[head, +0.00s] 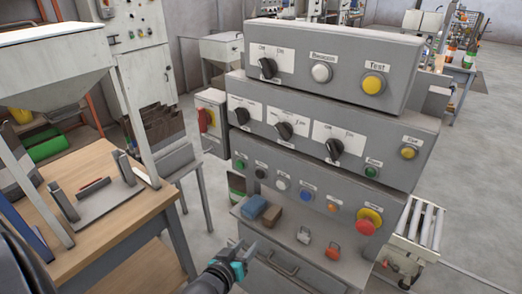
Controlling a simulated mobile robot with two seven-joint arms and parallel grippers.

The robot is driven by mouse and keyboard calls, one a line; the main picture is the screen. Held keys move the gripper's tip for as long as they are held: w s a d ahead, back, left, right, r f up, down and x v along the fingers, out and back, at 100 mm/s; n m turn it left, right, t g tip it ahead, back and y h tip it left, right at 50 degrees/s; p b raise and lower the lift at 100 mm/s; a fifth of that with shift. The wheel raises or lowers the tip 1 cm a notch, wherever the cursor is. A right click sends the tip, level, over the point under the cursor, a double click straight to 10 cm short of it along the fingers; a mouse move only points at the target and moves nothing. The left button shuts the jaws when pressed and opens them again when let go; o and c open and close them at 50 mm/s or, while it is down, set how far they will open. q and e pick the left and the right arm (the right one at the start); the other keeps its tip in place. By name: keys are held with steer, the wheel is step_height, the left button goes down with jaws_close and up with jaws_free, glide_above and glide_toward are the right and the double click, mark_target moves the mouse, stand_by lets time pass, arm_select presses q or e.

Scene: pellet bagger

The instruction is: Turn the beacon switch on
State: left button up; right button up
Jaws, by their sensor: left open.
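A grey stepped control panel (335,105) stands in the middle of the head view. Its top tier has a black rotary switch (268,68) under a white plate with two position words, a white button (321,72) and a yellow button (373,84) labelled Test. The middle tier has three black rotary switches, at left (241,116), centre (284,131) and right (334,148). The small labels are too blurred to tell which switch is the beacon's. My left gripper (245,249) is open and empty, low in front of the cabinet, apart from every switch. My right gripper is not in view.
The lower tier has several coloured buttons and a red mushroom button (368,219) on a yellow base. A blue block (253,207), a brown block (271,216) and two padlock-like pieces lie on the ledge below. A wooden table (105,215) stands at left. Open floor lies at right.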

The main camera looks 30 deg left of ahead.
arm_select(q)
step_height(320, 180, up, 19)
steer(key=w+a+n+t+y, duration=0.1)
steer(key=w+a+n+t, duration=0.1)
steer(key=a+t, duration=0.15)
steer(key=t, duration=0.5)
glide_toward(263, 71)
steer(key=p+x, duration=0.2)
steer(key=x, duration=0.6)
steer(key=shift+w+r, duration=0.1)
steer(key=shift+w, duration=0.2)
jaws_close()
